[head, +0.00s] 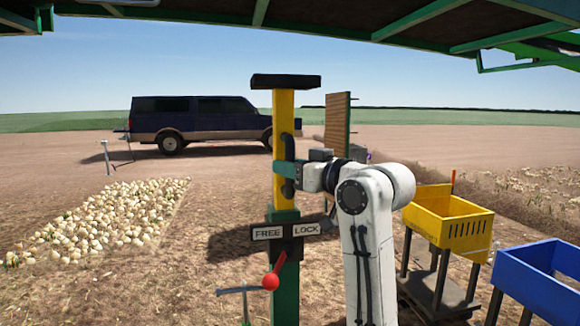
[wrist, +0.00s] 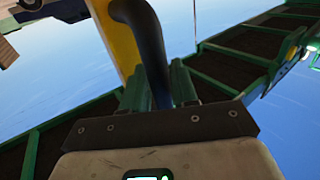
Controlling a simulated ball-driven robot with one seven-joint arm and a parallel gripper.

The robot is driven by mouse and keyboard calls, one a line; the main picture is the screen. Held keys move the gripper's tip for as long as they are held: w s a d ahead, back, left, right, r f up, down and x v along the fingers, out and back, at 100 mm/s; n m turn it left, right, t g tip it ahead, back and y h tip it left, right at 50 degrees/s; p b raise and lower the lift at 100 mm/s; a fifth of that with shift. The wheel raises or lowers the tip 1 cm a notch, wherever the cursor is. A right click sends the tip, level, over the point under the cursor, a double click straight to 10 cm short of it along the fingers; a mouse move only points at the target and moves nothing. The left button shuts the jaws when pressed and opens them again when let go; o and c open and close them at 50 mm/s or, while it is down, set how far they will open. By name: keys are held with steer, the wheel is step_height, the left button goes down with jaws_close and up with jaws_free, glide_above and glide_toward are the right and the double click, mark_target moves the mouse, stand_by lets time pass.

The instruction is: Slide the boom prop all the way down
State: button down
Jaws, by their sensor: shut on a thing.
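The boom prop (head: 284,115) is an upright yellow post with a flat black pad on top. Its lower end runs into a green sleeve (head: 286,296). My gripper (head: 289,172) is at the post's dark handle, partway up the yellow part. In the wrist view my green fingers (wrist: 158,88) are shut on the black curved handle (wrist: 144,28), with the yellow post behind it. A plate on the sleeve reads FREE (head: 268,233) and LOCK (head: 306,229). The lever's red knob (head: 271,281) hangs down to the left, below the FREE side.
The green-framed boom (head: 420,20) spans overhead, with sky showing between it and the pad. A yellow crate (head: 465,229) and a blue crate (head: 535,290) stand at right. Onions (head: 100,225) lie on the ground at left. A dark vehicle (head: 200,120) stands behind.

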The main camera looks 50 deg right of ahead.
steer(key=shift+f, duration=0.4)
steer(key=c, duration=1.2)
jaws_free()
steer(key=shift+o, duration=0.8)
steer(key=shift+r, duration=0.1)
steer(key=s+b, duration=0.1)
steer(key=s, duration=1)
